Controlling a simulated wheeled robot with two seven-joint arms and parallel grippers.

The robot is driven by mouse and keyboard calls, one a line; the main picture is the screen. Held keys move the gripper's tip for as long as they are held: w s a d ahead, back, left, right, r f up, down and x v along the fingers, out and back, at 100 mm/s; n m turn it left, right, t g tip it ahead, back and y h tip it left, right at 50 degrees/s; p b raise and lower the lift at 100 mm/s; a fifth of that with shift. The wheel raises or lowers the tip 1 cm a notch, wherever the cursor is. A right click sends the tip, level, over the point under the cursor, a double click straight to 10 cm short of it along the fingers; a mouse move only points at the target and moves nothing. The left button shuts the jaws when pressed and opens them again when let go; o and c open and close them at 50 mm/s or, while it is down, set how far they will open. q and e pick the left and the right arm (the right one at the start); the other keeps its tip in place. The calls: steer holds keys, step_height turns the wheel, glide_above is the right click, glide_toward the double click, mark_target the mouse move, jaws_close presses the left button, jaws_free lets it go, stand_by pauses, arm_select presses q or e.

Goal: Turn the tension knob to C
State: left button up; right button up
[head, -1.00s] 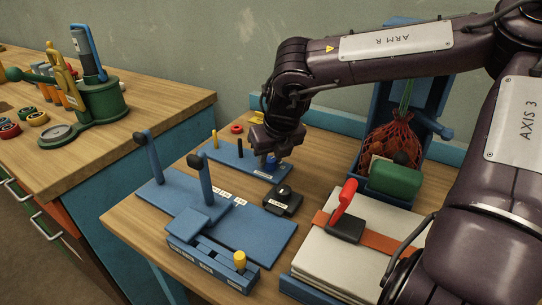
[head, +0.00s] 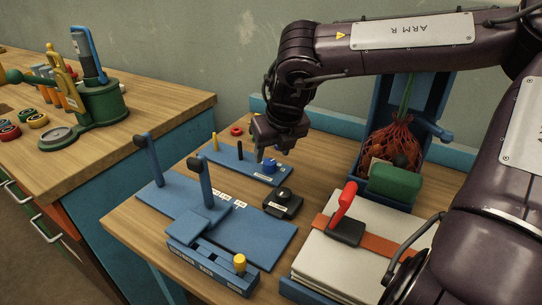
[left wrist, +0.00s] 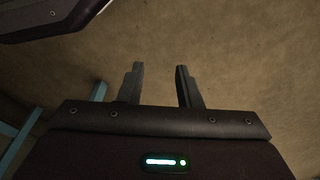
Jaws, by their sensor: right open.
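A small blue knob (head: 269,165) stands at the right end of a narrow blue plate (head: 229,157) with a white label on its front edge. A black round knob (head: 284,194) sits on a dark base with a white label in front of it. The lettering is too small to read, so I cannot tell which is the tension knob or where it points. My right gripper (head: 274,153) is open, pointing down, just above and behind the blue knob, apparently clear of it. My left gripper (left wrist: 160,84) is open and empty over bare brown floor in the left wrist view.
A blue board with black-topped levers (head: 205,180) stands left of the black knob. A yellow-topped peg (head: 239,262) is in front. White sacks (head: 355,262) with a red-handled tool (head: 343,205) lie right. A net bag (head: 393,145) hangs behind the green block (head: 395,182).

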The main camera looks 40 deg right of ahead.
arm_select(q)
steer(key=shift+s+a+f, duration=0.3)
steer(key=shift+s+f, duration=0.6)
steer(key=shift+s, duration=0.05)
arm_select(e)
steer(key=v, duration=0.4)
steer(key=shift+s+r, duration=0.1)
arm_select(q)
steer(key=shift+w+d+r, duration=0.1)
steer(key=shift+w+r, duration=0.05)
steer(key=shift+w, duration=0.1)
